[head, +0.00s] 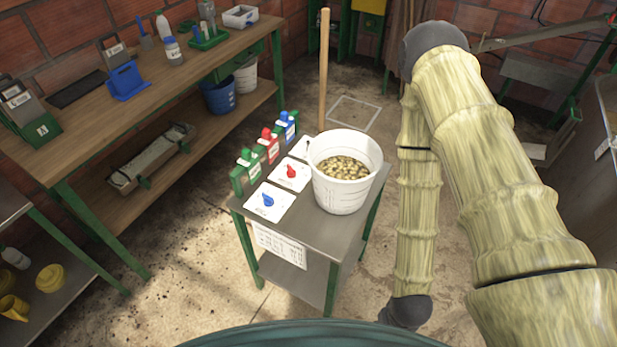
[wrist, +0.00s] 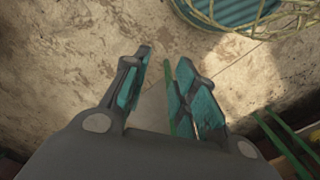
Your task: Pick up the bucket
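A white bucket (head: 341,186) stands upright on a small grey metal table with green legs. The bucket does not show clearly in the wrist view. My gripper (wrist: 160,78) is open and empty in the wrist view, its two teal-padded fingers apart above the concrete floor. In the head view my arm hangs down to the right of the table, and the gripper itself is not in sight there.
A long wooden workbench (head: 100,110) with tools and bottles runs along the left wall. Open floor (head: 190,260) lies between.

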